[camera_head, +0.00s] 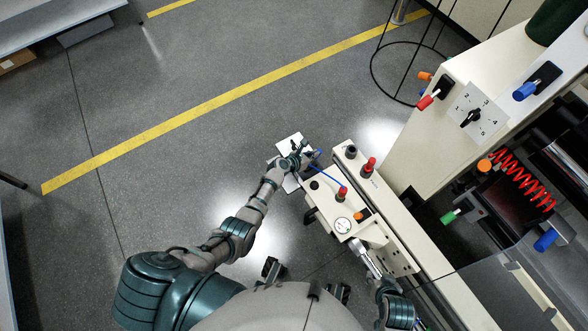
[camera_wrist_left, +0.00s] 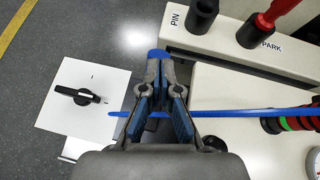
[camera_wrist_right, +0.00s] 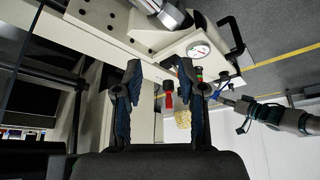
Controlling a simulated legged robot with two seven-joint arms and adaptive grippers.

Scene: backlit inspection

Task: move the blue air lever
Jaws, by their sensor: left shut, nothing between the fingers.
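A long thin bright-blue bar (camera_wrist_left: 250,112) crosses the left wrist view and passes at the fingers of my left gripper (camera_wrist_left: 160,62); it also shows in the head view (camera_head: 331,178). A bright-blue piece (camera_wrist_left: 158,54) shows at the fingertips. I cannot tell which blue part is the air lever, or whether it touches the fingers. My left gripper is shut and empty, beside the cream panel in the head view (camera_head: 308,154). My right gripper (camera_wrist_right: 161,82) is open and empty, near the panel's gauge. Other blue handles (camera_head: 525,90) (camera_head: 545,240) are on the machine.
The cream panel carries a red-topped post (camera_head: 369,168), a red knob (camera_head: 342,194) and a round gauge (camera_head: 342,226). A white plate with a black knob (camera_wrist_left: 76,96) is left of my left gripper. A numbered dial (camera_head: 471,118) and red coil (camera_head: 520,181) are right.

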